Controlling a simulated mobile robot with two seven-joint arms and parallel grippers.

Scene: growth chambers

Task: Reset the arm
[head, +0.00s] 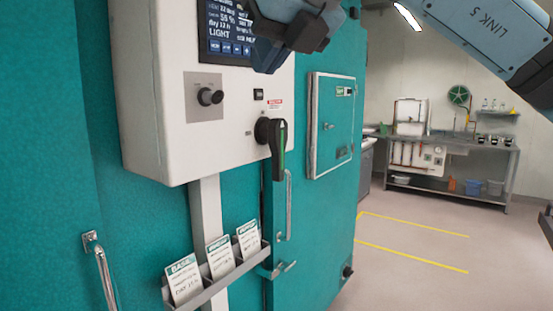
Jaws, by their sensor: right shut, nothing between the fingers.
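My right gripper (284,48) is at the top middle of the head view, in front of the control box's screen (226,30) and hiding its right part. It is shut with nothing in it. Its arm (490,45) comes in from the upper right. Below the gripper, apart from it, a black rotary handle (272,135) with a green stripe points down on the white control box (150,90). My left gripper is out of view.
The teal chamber wall (60,150) fills the left, with metal door handles and a rack of cards (222,257) below the box. A small teal hatch (332,120) is to the right. Open floor with yellow lines (410,258) leads to a steel bench (460,145) at the back.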

